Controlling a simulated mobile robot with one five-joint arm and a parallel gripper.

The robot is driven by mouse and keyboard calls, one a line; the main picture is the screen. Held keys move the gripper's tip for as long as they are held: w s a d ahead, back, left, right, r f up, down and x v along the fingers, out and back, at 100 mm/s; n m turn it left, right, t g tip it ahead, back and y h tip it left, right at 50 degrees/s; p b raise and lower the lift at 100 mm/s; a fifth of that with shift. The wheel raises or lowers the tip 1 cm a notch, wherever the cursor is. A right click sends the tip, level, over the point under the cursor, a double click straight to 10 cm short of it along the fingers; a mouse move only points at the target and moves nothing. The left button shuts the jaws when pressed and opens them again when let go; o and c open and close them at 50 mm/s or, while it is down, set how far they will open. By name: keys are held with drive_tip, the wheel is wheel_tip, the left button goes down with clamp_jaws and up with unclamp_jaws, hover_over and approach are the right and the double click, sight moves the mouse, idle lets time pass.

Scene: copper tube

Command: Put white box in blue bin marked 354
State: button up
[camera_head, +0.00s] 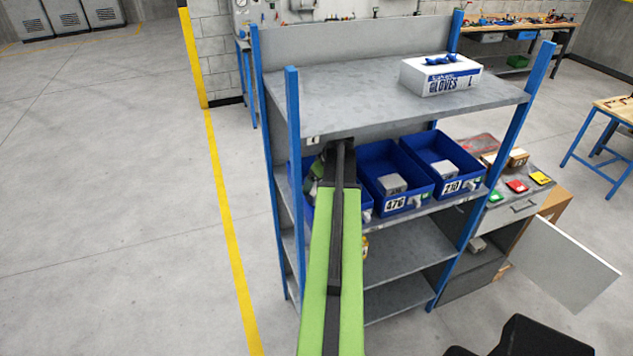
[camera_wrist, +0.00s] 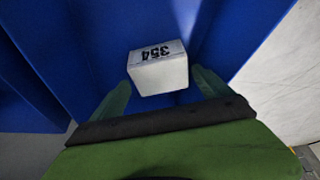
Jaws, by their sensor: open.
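In the wrist view a white box-like block (camera_wrist: 158,75) shows between and just beyond the green fingertips of my open gripper (camera_wrist: 160,86). Dark digits 354, upside down, show along its upper part. In the head view my gripper (camera_head: 318,168) is at the leftmost blue bin (camera_head: 366,203) on the middle shelf. My arm hides most of that bin, its label and contents.
Blue bins marked 476 (camera_head: 375,160) and 210 (camera_head: 428,150) stand to the right, each holding grey objects. A glove box (camera_head: 440,75) lies on the shelf above (camera_head: 340,95), close over my arm. Blue shelf posts (camera_head: 293,130) flank the bins. Floor to the left is clear.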

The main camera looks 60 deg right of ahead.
drive_tip(key=s+a, duration=0.1)
drive_tip(key=s, duration=0.3)
drive_tip(key=s+a, duration=0.1)
drive_tip(key=s, duration=0.3)
drive_tip(key=s+a+b, duration=0.1)
drive_tip(key=s, duration=0.3)
drive_tip(key=shift+r, duration=0.4)
approach(316, 186)
drive_tip(key=x, duration=0.2)
drive_tip(key=s+x, duration=0.1)
drive_tip(key=x, duration=0.2)
drive_tip(key=shift+f, duration=0.45)
drive_tip(key=b+x, duration=0.2)
drive_tip(key=x, duration=0.1)
drive_tip(key=w+b+x, duration=0.1)
drive_tip(key=b+x, duration=0.2)
drive_tip(key=shift+s+a+r, duration=0.1)
drive_tip(key=shift+r, duration=0.4)
